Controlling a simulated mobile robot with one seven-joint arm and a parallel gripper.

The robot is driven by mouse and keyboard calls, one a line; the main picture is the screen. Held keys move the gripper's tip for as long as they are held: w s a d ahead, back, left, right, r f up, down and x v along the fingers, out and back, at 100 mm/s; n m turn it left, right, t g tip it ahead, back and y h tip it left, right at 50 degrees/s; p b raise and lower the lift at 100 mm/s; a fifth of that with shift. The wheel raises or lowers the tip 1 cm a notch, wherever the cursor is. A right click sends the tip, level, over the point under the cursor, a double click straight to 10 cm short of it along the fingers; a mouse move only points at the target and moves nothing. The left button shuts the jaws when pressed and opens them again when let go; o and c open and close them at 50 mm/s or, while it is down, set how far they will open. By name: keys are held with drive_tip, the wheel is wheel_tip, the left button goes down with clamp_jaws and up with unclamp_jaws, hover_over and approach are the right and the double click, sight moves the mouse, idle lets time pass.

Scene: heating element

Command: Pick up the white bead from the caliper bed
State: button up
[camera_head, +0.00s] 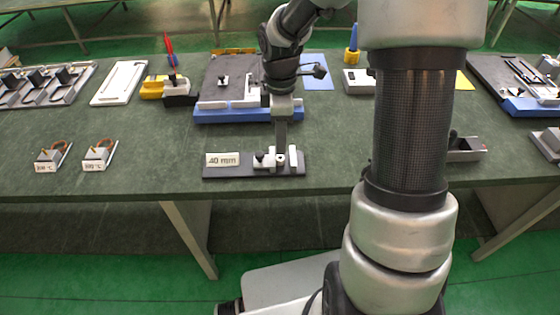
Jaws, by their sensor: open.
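The caliper bed (228,172) is a dark flat plate near the front edge of the green table, with a label reading 40 mm at its left. Pale blocks and small dark fittings stand on its right half. A small whitish round shape, perhaps the white bead (280,160), shows between these blocks; it is too small to tell surely. My gripper (281,147) points straight down over this spot, its fingers narrow and seen edge-on. The fingertips are at or just above the blocks. They are open, and I cannot tell whether they straddle or touch the bead.
Behind the bed stands a blue-edged fixture (230,115) with a grey plate. Two small blocks with orange wires (50,155) sit at the left. A grey tray (465,150) lies right, partly behind my arm. The table is clear between these.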

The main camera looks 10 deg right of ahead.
sight(280, 160)
drive_tip(key=shift+s+a+f+b, duration=0.1)
drive_tip(key=shift+s+f+b, duration=0.15)
drive_tip(key=shift+f, duration=1.35)
drive_tip(key=shift+s+f+b, duration=0.1)
drive_tip(key=shift+f+b, duration=0.1)
drive_tip(key=shift+f, duration=1.35)
clamp_jaws()
